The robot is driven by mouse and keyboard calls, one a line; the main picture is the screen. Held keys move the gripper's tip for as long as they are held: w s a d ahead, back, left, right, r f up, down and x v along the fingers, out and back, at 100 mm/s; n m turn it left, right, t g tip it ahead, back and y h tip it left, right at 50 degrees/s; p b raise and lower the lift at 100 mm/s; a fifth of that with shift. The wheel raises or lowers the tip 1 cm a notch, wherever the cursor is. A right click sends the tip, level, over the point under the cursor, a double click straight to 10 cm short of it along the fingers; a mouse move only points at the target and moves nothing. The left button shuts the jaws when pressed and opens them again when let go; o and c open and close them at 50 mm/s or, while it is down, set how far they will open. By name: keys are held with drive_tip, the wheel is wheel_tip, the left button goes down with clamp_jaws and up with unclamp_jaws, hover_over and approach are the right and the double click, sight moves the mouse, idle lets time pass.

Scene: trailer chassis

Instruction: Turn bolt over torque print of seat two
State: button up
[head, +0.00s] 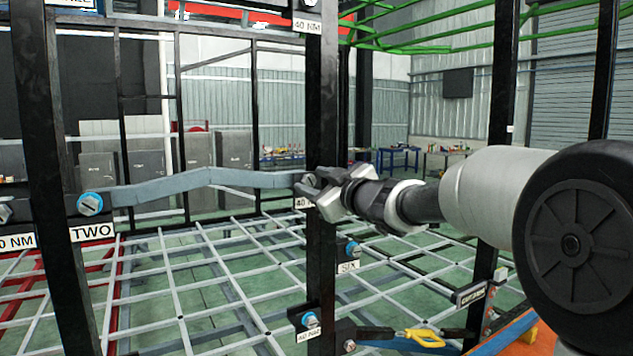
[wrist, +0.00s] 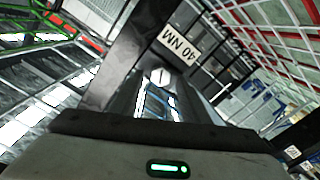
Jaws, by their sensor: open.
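A grey-blue bar (head: 215,180) runs from a left black post to the middle black post (head: 322,110). At its left end is a slotted bolt (head: 90,204) with a blue ring, above a "TWO" label (head: 92,232). At its right end a bolt (head: 309,181) sits over a torque print (head: 302,203), of which only "40" shows. My gripper (head: 326,188) is open, its jaws right by this bolt and partly covering it. In the wrist view a slotted bolt head (wrist: 160,77) shows ahead of the gripper, close to an inverted "40 NM" print (wrist: 179,46). Contact cannot be told.
Below are a bolt (head: 353,249) over a "SIX" label (head: 348,267) and another bolt (head: 309,319) over a torque label. A yellow-handled tool (head: 425,338) lies low at right. A white grid (head: 200,290) spans behind. A right black post (head: 497,130) stands behind my arm.

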drive_tip(key=shift+a, duration=0.1)
drive_tip(key=c, duration=1.1)
drive_tip(key=shift+o, duration=0.2)
